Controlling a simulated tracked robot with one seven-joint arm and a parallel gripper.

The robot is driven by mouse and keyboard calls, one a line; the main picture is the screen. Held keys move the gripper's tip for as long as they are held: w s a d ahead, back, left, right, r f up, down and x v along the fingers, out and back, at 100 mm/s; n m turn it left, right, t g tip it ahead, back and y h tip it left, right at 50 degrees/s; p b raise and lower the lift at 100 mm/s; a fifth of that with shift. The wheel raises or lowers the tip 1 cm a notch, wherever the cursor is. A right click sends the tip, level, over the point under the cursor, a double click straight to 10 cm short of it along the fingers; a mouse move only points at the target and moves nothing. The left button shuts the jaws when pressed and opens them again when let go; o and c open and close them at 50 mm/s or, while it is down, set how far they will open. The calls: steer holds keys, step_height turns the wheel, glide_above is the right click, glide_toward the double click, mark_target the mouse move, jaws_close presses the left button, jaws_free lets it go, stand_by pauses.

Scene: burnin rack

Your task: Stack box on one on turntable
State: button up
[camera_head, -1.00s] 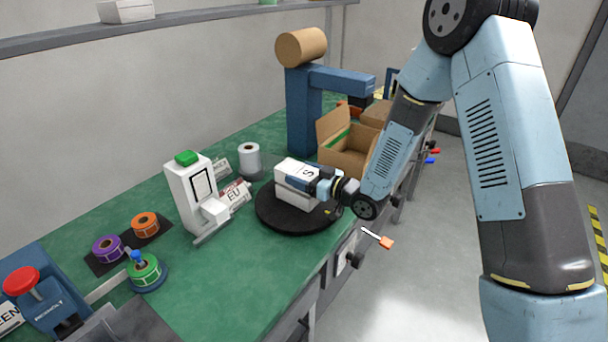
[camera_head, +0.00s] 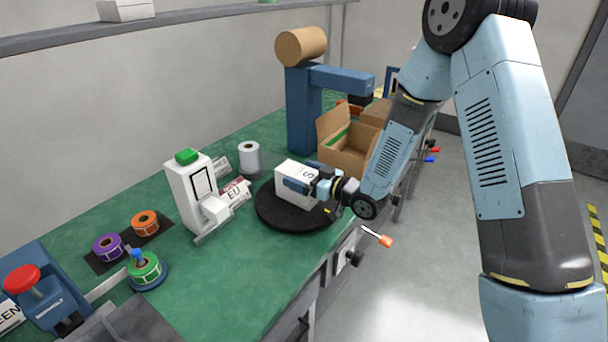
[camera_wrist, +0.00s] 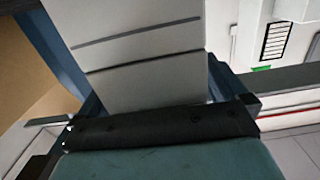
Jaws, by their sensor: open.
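A white box (camera_head: 297,170) with an "S" marking on top stands on the black round turntable (camera_head: 267,217). White surface continues below it down to the turntable, but I cannot clearly make out a seam between two boxes in the head view. My gripper (camera_head: 308,177) is open, with one blue finger at the near side of the white stack and the other behind it. In the wrist view the white box surface (camera_wrist: 135,45) with two dark lines lies between the fingers of my gripper (camera_wrist: 145,75). Whether a finger touches it is unclear.
An open cardboard box (camera_head: 345,158) and a blue post (camera_head: 303,112) stand behind the turntable. A white labelling device (camera_head: 187,190) and a white roll (camera_head: 249,158) are to the left. A screwdriver-like tool (camera_head: 380,238) sticks out at the bench edge. Green bench surface (camera_head: 240,265) in front is clear.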

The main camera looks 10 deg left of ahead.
steer(key=shift+d+r, duration=0.1)
steer(key=shift+d, duration=0.25)
steer(key=v, duration=1.1)
steer(key=shift+r, duration=0.3)
steer(key=shift+s+d, duration=0.1)
steer(key=w+d+r+m+t+h, duration=0.2)
steer(key=w+d+r+t+h, duration=0.1)
steer(key=w+d+r+h, duration=0.45)
steer(key=s+d+r+m+h, duration=0.4)
steer(key=d+r+h, duration=0.25)
steer(key=d, duration=0.55)
steer(key=s+d+r+m+g+h, duration=0.1)
steer(key=s+d+r+m+h, duration=0.25)
steer(key=s+d+r, duration=0.55)
steer(key=s+r+m+g+y, duration=0.1)
steer(key=s+m+g, duration=0.2)
steer(key=s, duration=1.3)
steer(key=shift+d+m, duration=0.25)
steer(key=shift+m, duration=0.1)
